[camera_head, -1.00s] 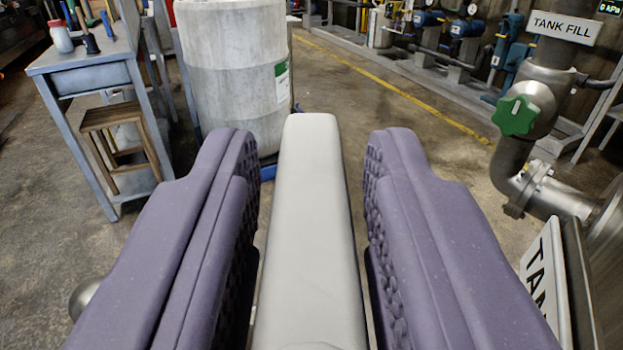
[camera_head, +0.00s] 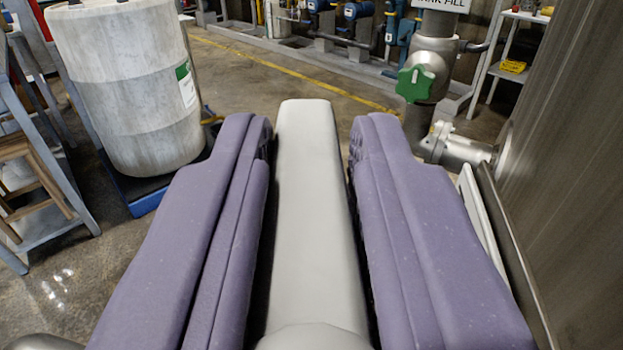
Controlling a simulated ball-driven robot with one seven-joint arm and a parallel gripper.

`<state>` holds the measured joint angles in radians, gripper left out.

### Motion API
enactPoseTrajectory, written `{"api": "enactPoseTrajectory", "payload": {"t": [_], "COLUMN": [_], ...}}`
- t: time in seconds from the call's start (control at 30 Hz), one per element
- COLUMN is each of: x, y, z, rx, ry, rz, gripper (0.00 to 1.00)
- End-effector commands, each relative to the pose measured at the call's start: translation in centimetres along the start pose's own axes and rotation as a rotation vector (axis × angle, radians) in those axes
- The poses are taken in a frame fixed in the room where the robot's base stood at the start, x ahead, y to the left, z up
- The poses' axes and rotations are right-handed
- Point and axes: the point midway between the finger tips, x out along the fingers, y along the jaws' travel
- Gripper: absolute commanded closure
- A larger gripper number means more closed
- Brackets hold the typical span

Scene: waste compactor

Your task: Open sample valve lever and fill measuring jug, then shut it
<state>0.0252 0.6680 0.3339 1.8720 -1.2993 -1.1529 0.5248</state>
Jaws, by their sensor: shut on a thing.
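My gripper (camera_head: 312,135) shows as two purple padded fingers reaching forward from the bottom of the view. A rounded grey part shows at the bar's near end. The fingers hide most of the bar's sides. The measuring jug is not seen in this view.
A large pale drum (camera_head: 130,85) stands on a blue base at the left, beside a grey-blue bench with a wooden stool. A pipe with a green handwheel (camera_head: 416,84) stands ahead right. A tank wall (camera_head: 560,190) rises close on the right. Open floor lies beyond the fingertips.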

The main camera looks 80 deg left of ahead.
Motion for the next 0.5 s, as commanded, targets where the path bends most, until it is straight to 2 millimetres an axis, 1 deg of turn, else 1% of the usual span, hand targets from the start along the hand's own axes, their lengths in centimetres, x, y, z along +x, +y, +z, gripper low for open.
{"api": "enactPoseTrajectory", "payload": {"t": [0.2,0.5], "x": [-0.07,-0.09], "y": [0.45,0.79], "z": [0.10,0.02], "rx": [0.000,-0.001], "ry": [0.000,0.001], "rz": [0.124,0.207], "gripper": [1.00,1.00]}}
